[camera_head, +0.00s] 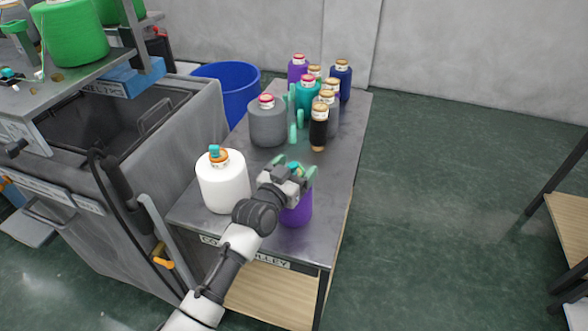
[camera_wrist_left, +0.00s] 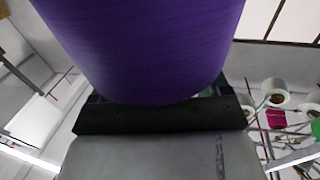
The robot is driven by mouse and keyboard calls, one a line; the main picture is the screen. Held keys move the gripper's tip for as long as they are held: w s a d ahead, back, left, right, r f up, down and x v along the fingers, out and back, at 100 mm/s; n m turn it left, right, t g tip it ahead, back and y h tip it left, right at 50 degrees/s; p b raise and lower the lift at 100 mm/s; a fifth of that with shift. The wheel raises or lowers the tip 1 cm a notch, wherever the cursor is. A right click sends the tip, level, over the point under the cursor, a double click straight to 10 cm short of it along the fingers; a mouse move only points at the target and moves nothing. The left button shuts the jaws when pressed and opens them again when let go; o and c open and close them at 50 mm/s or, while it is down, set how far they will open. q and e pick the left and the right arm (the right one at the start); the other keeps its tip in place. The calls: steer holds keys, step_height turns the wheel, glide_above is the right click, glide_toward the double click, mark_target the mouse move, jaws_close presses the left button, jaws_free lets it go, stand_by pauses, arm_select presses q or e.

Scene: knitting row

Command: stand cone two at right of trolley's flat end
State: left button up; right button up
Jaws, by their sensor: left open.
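The trolley (camera_head: 335,165) has a grey top and a front label that is partly covered by my arm. A purple cone (camera_head: 297,212) stands on its near end, at the right. My left gripper (camera_head: 288,172) is open at the top of this cone, with its fingers beside it; the exact contact is hidden. The purple cone (camera_wrist_left: 145,45) fills the upper middle of the left wrist view, close to the gripper. A white cone (camera_head: 223,184) with an orange and teal top stands at the near left. No number shows on the cones, so I cannot tell which is cone two.
A large grey cone (camera_head: 267,123) and several smaller cones stand towards the far end, among green pegs (camera_head: 293,133). A grey machine (camera_head: 170,135) borders the trolley's left side. A blue bin (camera_head: 232,88) stands behind. The floor (camera_head: 440,190) to the right is clear.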

arm_select(q)
steer(key=shift+r, duration=0.2)
steer(key=shift+s+a+f, duration=0.15)
steer(key=shift+s+a, duration=0.05)
steer(key=shift+s, duration=0.1)
steer(key=v, duration=1.1)
steer(key=s+a+f+n+g+y, duration=0.1)
steer(key=s+a+f+g+y, duration=0.2)
steer(key=f, duration=0.8)
steer(key=s+a+f+n+g+y, duration=0.1)
steer(key=s+a+f, duration=0.35)
steer(key=f, duration=0.75)
steer(key=s+a+f+n+g+y, duration=0.15)
steer(key=s+f, duration=0.25)
steer(key=f, duration=0.7)
steer(key=s+a+f+g+y, duration=0.1)
steer(key=s+a+f+g, duration=0.2)
steer(key=s+f, duration=0.3)
steer(key=s+a+f+g+y, duration=0.1)
steer(key=s+a+f+g, duration=0.2)
steer(key=s+f, duration=0.4)
steer(key=s+a+f+g+y, duration=0.1)
steer(key=s+a+f+g, duration=0.2)
steer(key=s, duration=1.6)
step_height(320, 180, down, 4)
steer(key=shift+s+r+b, duration=0.2)
steer(key=shift+s+b, duration=0.1)
steer(key=shift+s, duration=0.1)
steer(key=shift+y, duration=0.25)
